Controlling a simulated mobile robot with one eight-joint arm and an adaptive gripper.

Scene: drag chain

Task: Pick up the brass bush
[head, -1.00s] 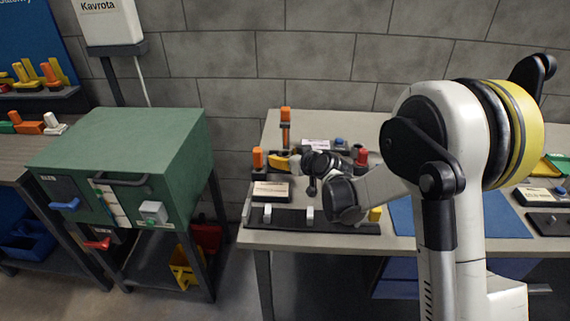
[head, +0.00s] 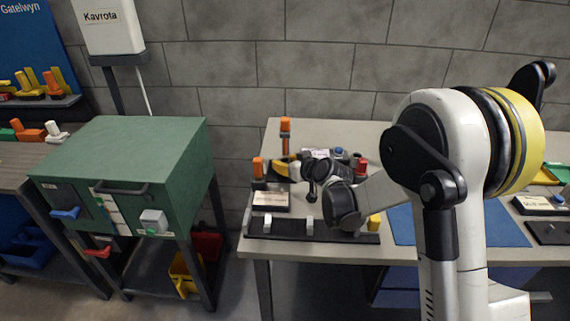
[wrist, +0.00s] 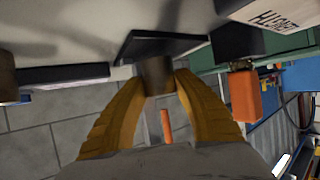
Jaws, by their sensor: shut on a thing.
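In the wrist view the brass bush (wrist: 157,76) is a short brownish cylinder between the tips of two yellow fingers. My gripper (wrist: 158,84) is shut on it. The far end of the bush meets a dark flat plate (wrist: 160,46); I cannot tell whether it still rests on it. In the head view my gripper (head: 291,165) is low over the left part of the pale table, and the bush is hidden there.
Orange-topped posts stand close by, one behind (head: 285,130) and one left (head: 258,167) of my gripper. A red-topped item (head: 361,166) is to the right. A labelled block (head: 271,200) and black rack (head: 290,227) lie in front.

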